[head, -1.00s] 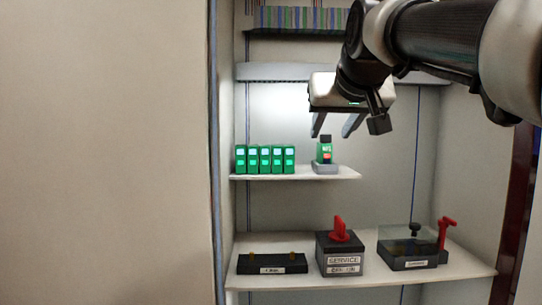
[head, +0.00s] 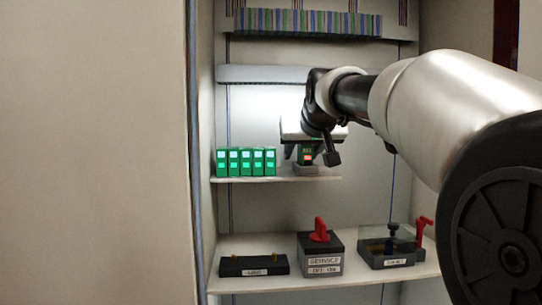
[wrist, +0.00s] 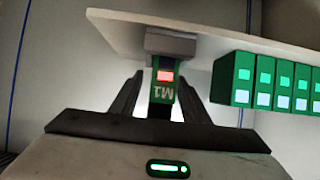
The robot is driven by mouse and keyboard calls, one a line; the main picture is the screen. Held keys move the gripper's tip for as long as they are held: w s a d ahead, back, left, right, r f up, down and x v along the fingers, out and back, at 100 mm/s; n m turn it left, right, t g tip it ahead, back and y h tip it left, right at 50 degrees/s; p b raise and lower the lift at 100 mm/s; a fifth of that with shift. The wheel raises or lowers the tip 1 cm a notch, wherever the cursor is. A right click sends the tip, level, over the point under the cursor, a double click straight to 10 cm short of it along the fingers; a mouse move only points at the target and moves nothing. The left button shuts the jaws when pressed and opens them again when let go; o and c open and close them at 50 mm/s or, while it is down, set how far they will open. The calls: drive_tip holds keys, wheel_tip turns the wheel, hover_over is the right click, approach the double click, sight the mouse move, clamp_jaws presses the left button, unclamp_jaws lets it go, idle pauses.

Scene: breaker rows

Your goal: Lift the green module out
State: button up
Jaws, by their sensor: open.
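The green module (head: 306,154), with a red light and a white label, stands upright in a grey socket (head: 306,170) on the upper shelf. It also shows in the wrist view (wrist: 165,82), upside down, with its label reading M1 and a dark top part. My gripper (head: 303,154) is open at the module. In the wrist view its two dark fingers (wrist: 158,95) stand on either side of the module, with gaps showing, so it is not gripped. My wrist partly hides the module's top in the head view.
Several green modules (head: 246,162) stand in a row left on the upper shelf (head: 240,180). On the lower shelf (head: 300,282) are a black block (head: 254,266), a service box with red handle (head: 320,254) and a clear-covered box with red lever (head: 388,250).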

clamp_jaws()
